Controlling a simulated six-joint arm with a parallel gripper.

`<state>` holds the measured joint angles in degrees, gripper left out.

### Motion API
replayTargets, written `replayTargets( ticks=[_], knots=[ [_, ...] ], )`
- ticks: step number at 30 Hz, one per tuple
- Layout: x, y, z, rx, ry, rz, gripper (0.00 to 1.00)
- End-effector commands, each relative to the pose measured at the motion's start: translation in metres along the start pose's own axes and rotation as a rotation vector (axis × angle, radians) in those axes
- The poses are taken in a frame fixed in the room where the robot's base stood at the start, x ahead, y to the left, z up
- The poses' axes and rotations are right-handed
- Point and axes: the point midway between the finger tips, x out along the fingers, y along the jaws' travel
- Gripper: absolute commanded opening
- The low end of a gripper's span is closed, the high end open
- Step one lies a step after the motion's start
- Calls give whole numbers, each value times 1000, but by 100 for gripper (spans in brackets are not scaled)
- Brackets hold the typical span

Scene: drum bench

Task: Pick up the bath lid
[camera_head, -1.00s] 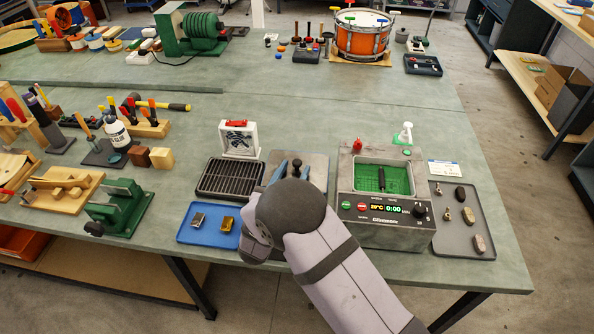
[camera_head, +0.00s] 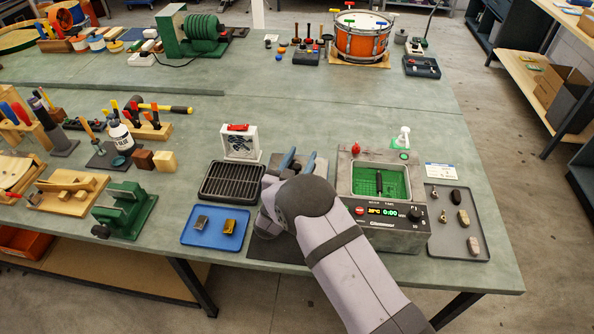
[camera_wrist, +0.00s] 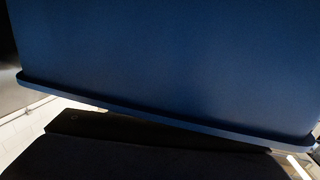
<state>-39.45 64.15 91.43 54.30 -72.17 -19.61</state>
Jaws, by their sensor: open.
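The bath (camera_head: 394,238) is a grey box with a front control panel near the table's front right. Its top shows a green area with a dark upright bar, which looks like the lid (camera_head: 366,177) and its handle; I cannot tell how the lid sits. My gripper (camera_head: 298,160) has two blue fingers, apart and with nothing seen between them. It is left of the bath, over a dark mat, and my wrist hides part of the mat. In the wrist view a large dark blue surface fills most of the picture; I cannot tell what it is.
Left of my gripper are a black rack (camera_head: 232,182) and a blue tray (camera_head: 216,242) with two small blocks. A white frame (camera_head: 240,143) stands behind the rack. A grey tray (camera_head: 478,249) with several small parts is right of the bath. A white bottle (camera_head: 403,138) stands behind it.

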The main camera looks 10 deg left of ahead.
Motion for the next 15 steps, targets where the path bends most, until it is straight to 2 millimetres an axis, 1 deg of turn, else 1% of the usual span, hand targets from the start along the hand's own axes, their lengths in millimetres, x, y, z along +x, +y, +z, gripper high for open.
replayTargets(
  ticks=[6,7,8,9,11,12,15],
  knots=[
    [1,0,1,-1,-1,0,41],
    [1,0,1,-1,-1,0,37],
    [1,0,1,-1,-1,0,29],
    [0,0,1,-1,-1,0,20],
    [0,0,1,-1,-1,0,5],
    [0,0,1,-1,-1,0,0],
    [1,0,0,0,1,0,0]
  ],
)
